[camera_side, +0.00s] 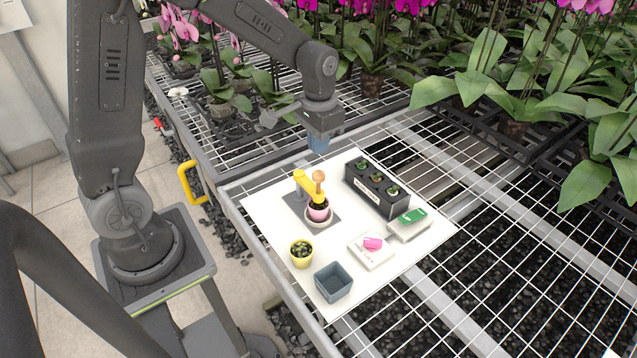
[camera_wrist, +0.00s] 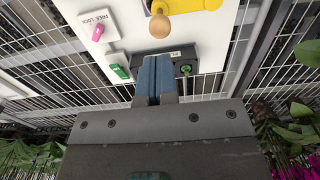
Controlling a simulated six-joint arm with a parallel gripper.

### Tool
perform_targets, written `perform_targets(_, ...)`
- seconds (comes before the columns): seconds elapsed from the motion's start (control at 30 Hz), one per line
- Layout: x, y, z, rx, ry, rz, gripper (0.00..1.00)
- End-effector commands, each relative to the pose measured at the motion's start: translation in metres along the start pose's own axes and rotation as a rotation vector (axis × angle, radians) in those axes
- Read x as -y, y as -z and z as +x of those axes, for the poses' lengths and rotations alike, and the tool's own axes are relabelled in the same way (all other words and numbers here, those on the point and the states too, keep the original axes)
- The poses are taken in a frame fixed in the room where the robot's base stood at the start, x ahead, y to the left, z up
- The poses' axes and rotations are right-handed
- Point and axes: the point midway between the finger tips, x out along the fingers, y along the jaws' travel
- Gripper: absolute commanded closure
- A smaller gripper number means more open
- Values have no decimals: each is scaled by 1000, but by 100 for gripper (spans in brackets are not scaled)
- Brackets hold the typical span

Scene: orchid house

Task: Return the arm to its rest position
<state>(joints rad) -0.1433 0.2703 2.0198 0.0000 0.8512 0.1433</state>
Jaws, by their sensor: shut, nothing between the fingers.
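My gripper (camera_side: 318,143) hangs above the back edge of the white board (camera_side: 270,208) on the mesh bench, clear of the things on it. In the wrist view its blue fingers (camera_wrist: 157,80) are pressed together with nothing between them. They hide part of the black planter tray behind them. My arm reaches from its stand at the left over to the bench, bent at the elbow.
On the board are a black tray (camera_side: 368,199) of small plants, a pink pot (camera_side: 318,212) beside a yellow part (camera_side: 307,186), a yellow pot (camera_side: 301,261), an empty grey-blue pot (camera_side: 333,283), a white box (camera_side: 371,255) and a green-topped box (camera_side: 410,228). Orchids crowd the back.

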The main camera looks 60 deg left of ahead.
Motion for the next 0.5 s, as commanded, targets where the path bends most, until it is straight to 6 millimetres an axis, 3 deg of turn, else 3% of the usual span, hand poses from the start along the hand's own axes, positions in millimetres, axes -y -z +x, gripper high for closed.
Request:
perform_targets(0.27,-1,-1,-2,-5,1,0,100)
perform_targets(0.37,-4,-7,-16,-31,4,1,100)
perform_targets(0.5,-15,-30,-52,-111,12,3,100)
